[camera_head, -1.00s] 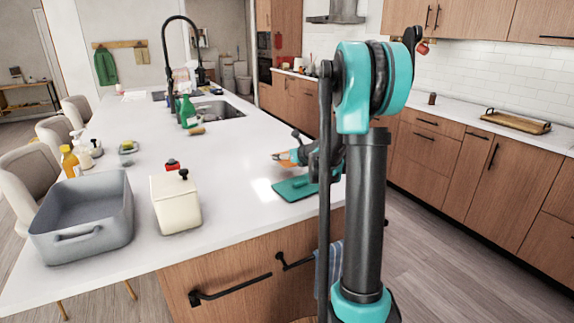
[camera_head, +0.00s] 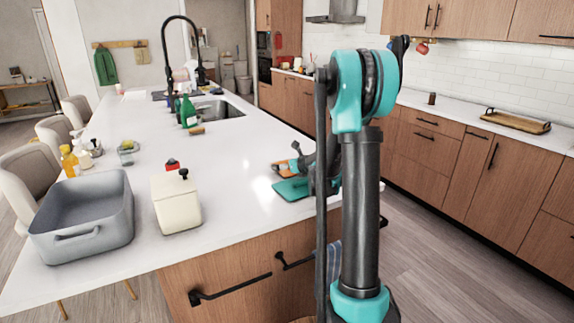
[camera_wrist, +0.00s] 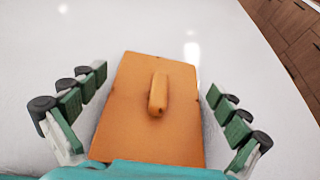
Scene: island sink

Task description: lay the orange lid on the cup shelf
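The orange lid (camera_wrist: 135,105) is a flat rectangular slab with a raised bar handle, lying on the white counter in the wrist view. My gripper (camera_wrist: 157,82) is open, with one finger on each side of the lid and gaps between. My arm hides some of this area. I cannot pick out the cup shelf in these views.
On the island (camera_head: 236,183) stand a grey tub (camera_head: 82,216), a cream canister (camera_head: 177,208) and a small red thing (camera_head: 172,165). Bottles (camera_head: 70,162) and the sink (camera_head: 220,110) are farther back. The island's middle is clear.

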